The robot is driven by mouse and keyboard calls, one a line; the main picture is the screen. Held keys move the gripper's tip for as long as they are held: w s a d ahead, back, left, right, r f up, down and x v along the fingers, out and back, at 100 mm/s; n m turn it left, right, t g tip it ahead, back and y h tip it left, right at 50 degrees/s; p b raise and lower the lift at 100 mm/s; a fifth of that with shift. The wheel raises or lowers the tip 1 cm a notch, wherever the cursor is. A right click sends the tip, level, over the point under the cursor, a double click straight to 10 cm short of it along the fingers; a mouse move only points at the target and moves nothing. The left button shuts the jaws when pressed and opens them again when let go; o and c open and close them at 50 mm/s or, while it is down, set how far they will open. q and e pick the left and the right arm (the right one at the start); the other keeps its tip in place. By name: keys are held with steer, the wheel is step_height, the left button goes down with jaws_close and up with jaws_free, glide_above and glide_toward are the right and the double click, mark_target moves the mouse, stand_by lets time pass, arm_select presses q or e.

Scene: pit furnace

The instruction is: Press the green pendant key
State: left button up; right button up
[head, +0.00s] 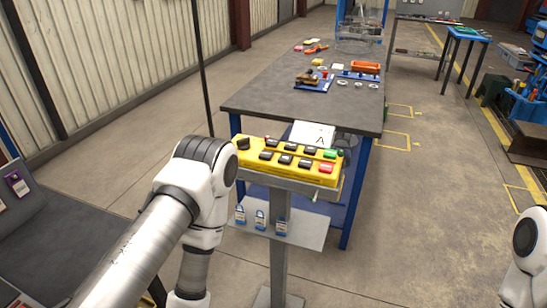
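A yellow pendant box (263,164) lies on top of a grey post stand (279,240) in the middle of the head view. It carries two rows of mostly black keys. The green key (331,154) is at the right end of the back row, and a red key (326,168) is in front of it. My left arm rises from the lower left, with its white joint beside the pendant's left end. My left gripper is outside the picture. Only a white part of my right arm shows at the right edge, and my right gripper is out of view.
A dark-topped workbench (265,95) with parts and an orange tray (366,67) stands behind the pendant. A grey panel (45,225) is at the left. The floor right of the stand is clear.

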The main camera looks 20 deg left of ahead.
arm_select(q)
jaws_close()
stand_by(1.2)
